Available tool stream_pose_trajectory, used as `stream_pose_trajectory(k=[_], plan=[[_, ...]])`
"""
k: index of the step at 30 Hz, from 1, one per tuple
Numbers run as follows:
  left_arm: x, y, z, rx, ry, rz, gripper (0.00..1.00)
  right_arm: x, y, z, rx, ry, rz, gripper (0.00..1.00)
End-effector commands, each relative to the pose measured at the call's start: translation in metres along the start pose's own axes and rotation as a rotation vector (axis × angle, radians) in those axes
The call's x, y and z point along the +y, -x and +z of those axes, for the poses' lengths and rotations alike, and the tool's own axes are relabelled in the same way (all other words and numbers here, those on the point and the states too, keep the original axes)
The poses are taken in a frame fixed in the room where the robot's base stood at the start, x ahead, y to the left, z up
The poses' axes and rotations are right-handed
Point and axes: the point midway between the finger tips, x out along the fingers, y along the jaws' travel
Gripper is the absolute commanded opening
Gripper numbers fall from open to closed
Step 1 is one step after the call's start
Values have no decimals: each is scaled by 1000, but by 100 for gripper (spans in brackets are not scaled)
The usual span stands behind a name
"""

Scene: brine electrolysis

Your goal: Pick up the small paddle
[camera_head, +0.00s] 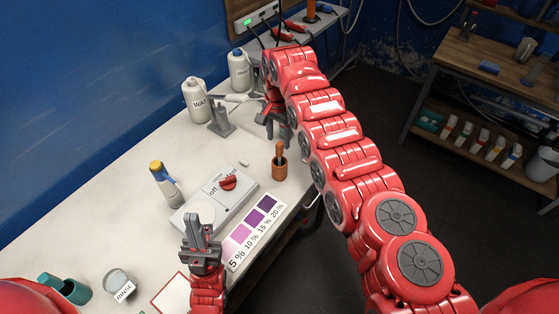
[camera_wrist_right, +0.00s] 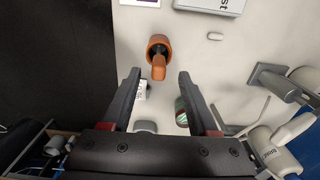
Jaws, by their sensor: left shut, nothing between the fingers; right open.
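The small paddle (camera_head: 279,151) stands upright in an orange-brown cup (camera_head: 280,172) on the white table. Its handle is orange-brown; its lower end is hidden in the cup. In the right wrist view the paddle's handle (camera_wrist_right: 158,67) points toward the gap between my fingers, with the cup (camera_wrist_right: 159,43) behind it. My right gripper (camera_head: 272,126) is open and empty, just behind and above the paddle. In the wrist view its fingertips (camera_wrist_right: 158,75) lie on either side of the handle, with space on both sides. My left gripper (camera_head: 196,222) is shut and empty, over the front of the table.
A grey-white device with a red knob (camera_head: 228,182) and a purple colour chart (camera_head: 254,228) lie left of the cup. White bottles (camera_head: 195,98) and a grey stand (camera_head: 220,122) are behind. The table's right edge is close to the cup.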

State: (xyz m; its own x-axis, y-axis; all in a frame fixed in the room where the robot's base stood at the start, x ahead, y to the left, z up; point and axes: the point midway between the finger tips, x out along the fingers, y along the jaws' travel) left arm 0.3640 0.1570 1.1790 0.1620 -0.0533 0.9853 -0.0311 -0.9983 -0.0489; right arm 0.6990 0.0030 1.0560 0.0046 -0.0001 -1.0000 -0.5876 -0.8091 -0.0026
Motion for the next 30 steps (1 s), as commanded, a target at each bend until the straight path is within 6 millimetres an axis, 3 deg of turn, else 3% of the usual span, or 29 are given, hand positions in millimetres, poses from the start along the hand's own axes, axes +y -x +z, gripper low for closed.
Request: stream_pose_trajectory(k=[5, 8, 16, 26, 30], plan=[[-1, -12, -2, 0, 0, 0, 0, 5, -24, 2, -6, 0, 6, 60], [0, 4, 1, 0, 0, 0, 0, 4, -46, 1, -3, 0, 4, 60], [0, 3, 1, 0, 0, 0, 0, 4, -47, 0, -1, 0, 1, 60], [0, 3, 1, 0, 0, 0, 0, 4, -47, 0, -1, 0, 1, 1], [0, 3, 1, 0, 0, 0, 0, 4, -47, 0, -1, 0, 1, 0]])
